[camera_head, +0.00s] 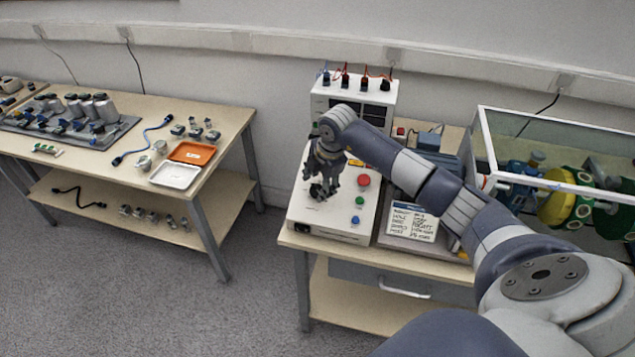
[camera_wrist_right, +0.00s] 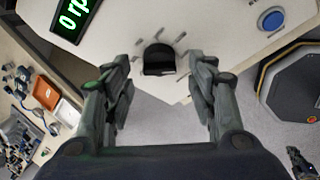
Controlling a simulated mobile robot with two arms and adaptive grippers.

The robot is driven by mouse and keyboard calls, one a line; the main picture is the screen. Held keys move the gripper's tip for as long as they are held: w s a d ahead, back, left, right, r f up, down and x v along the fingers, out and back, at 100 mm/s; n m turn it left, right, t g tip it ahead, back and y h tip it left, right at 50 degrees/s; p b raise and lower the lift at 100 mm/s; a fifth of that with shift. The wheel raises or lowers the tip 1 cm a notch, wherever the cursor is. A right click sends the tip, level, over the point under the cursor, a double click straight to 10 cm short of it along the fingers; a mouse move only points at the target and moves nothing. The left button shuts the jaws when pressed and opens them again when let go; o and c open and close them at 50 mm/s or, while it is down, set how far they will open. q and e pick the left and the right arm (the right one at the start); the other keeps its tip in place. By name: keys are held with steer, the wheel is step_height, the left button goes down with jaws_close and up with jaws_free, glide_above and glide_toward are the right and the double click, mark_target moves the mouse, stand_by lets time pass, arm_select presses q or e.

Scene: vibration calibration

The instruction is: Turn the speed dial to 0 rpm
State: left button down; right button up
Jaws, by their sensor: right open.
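The speed dial (camera_wrist_right: 159,60) is a black knob with tick marks around it on a pale control panel (camera_wrist_right: 125,35), as the right wrist view shows. My right gripper (camera_head: 324,182) is over the left part of the control box (camera_head: 335,218) in the head view and hides much of the dial. In the right wrist view its open fingers (camera_wrist_right: 162,75) are spread on either side of the dial, apart from it.
A red button (camera_head: 364,180), a green button (camera_head: 360,201) and a blue button (camera_head: 355,220) sit right of the gripper. A power unit with cables (camera_head: 345,93) stands behind. A written card (camera_head: 413,222) and glass-walled case (camera_head: 487,150) are to the right.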

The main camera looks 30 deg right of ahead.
steer(key=shift+x, duration=1.05)
steer(key=c, duration=1)
steer(key=shift+c, duration=0.2)
